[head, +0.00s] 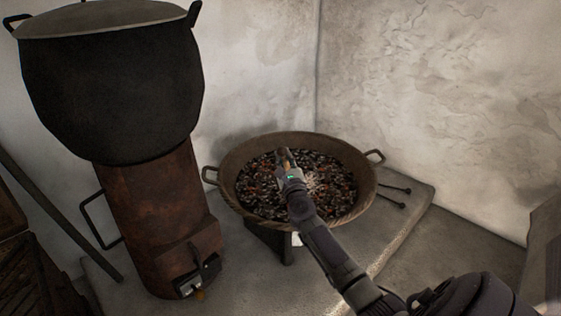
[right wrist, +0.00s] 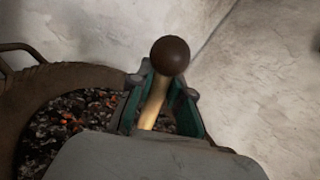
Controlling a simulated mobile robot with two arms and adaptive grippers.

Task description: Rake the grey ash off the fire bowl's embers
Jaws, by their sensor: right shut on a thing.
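The fire bowl (head: 305,142) is a wide brown pan with two loop handles, on a dark stand. Dark embers (head: 258,188) with orange-red bits fill it. A pale grey ash patch (head: 316,181) shows just right of my gripper. My right gripper (head: 284,160) is over the embers, shut on a pale wooden handle with a dark brown ball end (right wrist: 170,56). In the right wrist view the handle (right wrist: 154,106) stands between the fingers, beside the bowl's wall (right wrist: 45,83). The tool's working end is hidden. My left gripper is out of view.
A large black pot (head: 110,95) stands on a rusty cylindrical stove (head: 155,215) to the left. Two thin dark rods (head: 393,188) lie right of the bowl on the stone slab (head: 400,225). Plaster walls meet close behind the bowl.

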